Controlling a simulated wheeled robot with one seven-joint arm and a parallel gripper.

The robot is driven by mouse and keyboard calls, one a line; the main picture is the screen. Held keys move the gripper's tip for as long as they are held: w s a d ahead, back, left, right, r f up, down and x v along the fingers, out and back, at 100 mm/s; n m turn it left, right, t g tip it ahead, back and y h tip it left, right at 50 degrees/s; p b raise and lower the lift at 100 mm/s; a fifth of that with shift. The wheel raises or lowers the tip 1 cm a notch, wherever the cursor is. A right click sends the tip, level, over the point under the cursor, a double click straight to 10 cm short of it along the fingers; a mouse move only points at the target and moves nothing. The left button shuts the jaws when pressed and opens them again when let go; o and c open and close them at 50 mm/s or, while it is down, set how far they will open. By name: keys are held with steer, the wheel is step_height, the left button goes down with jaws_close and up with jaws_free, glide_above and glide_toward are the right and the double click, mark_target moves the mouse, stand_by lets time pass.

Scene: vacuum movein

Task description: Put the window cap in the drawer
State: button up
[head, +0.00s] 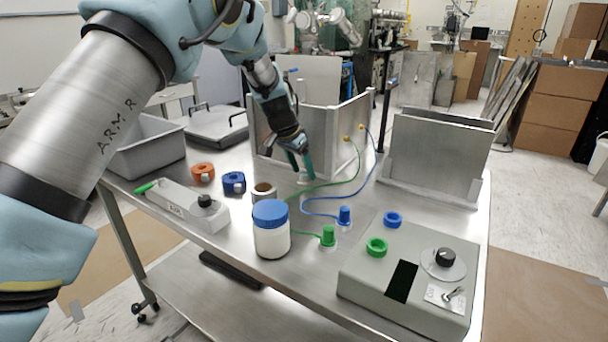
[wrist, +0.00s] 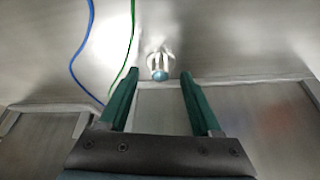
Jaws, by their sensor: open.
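A small silvery piece with a blue round end, which may be the window cap, shows in the wrist view (wrist: 159,66) and as a small pale shape on the table in the head view (head: 304,179). My gripper (head: 297,172) points down beside the open metal box (head: 322,140). Its green fingers are apart in the wrist view (wrist: 160,77). The piece lies just beyond the fingertips, roughly centred between them, and is not held. I cannot tell which thing is the drawer; a grey open bin (head: 150,158) stands at the left.
A white jar with a blue lid (head: 271,232), a control box (head: 405,285), orange (head: 202,172) and blue (head: 234,182) rings and a handled tool (head: 188,205) stand on the table. Green and blue cables run near my gripper. A second metal box (head: 436,150) is at the right.

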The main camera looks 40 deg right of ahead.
steer(key=shift+d+f, duration=0.2)
steer(key=shift+f, duration=0.35)
jaws_close()
